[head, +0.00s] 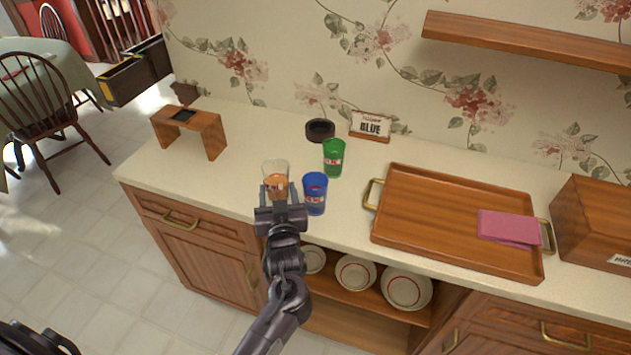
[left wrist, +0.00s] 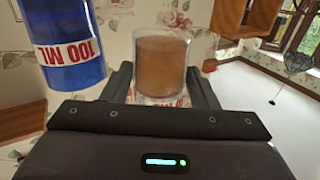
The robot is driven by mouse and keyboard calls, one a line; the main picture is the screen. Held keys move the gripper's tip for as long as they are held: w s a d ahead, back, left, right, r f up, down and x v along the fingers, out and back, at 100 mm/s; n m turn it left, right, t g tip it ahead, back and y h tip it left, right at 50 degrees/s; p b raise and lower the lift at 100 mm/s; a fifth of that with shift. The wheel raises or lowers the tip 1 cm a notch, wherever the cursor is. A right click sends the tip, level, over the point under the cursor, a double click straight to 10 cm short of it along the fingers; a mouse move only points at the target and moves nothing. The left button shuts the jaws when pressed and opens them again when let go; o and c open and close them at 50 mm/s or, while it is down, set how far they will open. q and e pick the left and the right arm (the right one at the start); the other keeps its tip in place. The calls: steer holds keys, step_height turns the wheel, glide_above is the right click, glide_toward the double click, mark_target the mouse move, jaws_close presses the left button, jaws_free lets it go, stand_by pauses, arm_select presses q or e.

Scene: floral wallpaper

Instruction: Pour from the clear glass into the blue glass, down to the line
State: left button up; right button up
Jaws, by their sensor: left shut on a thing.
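The clear glass (head: 275,166) holds brown liquid and stands roughly upright at the counter's front edge. My left gripper (head: 278,190) is shut on it, with a finger on each side. The left wrist view shows the clear glass (left wrist: 160,68) between the fingers of the left gripper (left wrist: 163,90), mostly full of brown liquid. I cannot tell whether its base touches the counter. The blue glass (head: 315,194) stands close by on the right, apart from it. Its label reads 100 ML in the left wrist view (left wrist: 68,50); its contents are hidden. My right gripper is not in view.
A green glass (head: 334,157) stands behind the blue one. A dark round coaster (head: 319,130) and a sign reading BLUE (head: 370,126) are at the back. A wooden stand (head: 189,130) is left. A wooden tray (head: 455,213) with a pink cloth (head: 509,228) is right.

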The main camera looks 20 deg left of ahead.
mark_target(276, 180)
arm_select(q)
steer(key=shift+r, duration=0.1)
step_height(276, 180, up, 5)
steer(key=p, duration=0.5)
stand_by(0.3)
